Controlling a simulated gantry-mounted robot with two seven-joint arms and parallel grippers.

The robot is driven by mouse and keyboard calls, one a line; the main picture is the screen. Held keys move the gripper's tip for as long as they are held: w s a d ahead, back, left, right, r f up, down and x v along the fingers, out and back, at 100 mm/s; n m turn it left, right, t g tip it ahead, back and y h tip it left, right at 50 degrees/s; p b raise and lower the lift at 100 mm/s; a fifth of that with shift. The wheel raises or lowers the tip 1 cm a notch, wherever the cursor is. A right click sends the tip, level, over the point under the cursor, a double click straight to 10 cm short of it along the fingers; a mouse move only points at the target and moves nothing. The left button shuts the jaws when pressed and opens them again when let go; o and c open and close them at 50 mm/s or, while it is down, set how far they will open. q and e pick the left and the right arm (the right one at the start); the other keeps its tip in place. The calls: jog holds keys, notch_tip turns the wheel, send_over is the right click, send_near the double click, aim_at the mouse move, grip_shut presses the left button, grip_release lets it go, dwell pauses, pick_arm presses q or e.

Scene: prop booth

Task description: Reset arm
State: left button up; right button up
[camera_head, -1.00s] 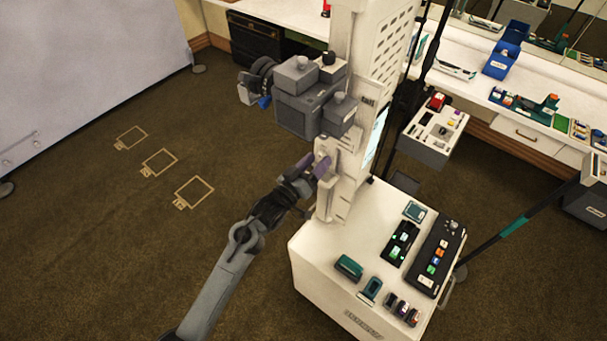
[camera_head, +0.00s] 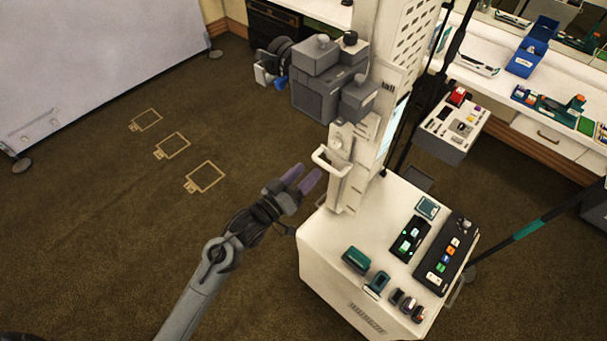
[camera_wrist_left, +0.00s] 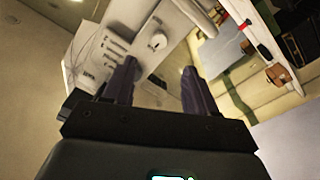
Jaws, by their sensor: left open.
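My left gripper (camera_head: 304,179) has dark purple fingers, and in the head view it is in the air just left of a white upright column (camera_head: 352,165). Its two fingers are parted with nothing between them. A white handle (camera_head: 330,166) on the column is just beyond the fingertips, apart from them. In the left wrist view the open fingers (camera_wrist_left: 158,80) point toward the column's pale face (camera_wrist_left: 150,35). My right gripper does not show.
A white cart (camera_head: 330,260) with control boxes and small devices on top stands right of the arm. Grey boxes (camera_head: 325,85) are mounted on the column. A white counter (camera_head: 500,95) runs along the back right. The carpet (camera_head: 110,240) at left is open, with outlined rectangles.

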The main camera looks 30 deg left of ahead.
pick_arm(q)
jog(key=s+f+m+g+y+p, duration=0.1)
jog(key=s+g+p, duration=0.3)
jog(key=s, duration=0.9)
jog(key=s+f+m+g+y+p, duration=0.1)
jog(key=s+m+g+y+p, duration=0.2)
jog(key=s+g, duration=0.7)
jog(key=s+p, duration=0.2)
jog(key=s, duration=0.2)
jog(key=shift+a+f+m+g, duration=0.2)
jog(key=shift+m+g, duration=0.1)
jog(key=shift+m, duration=0.1)
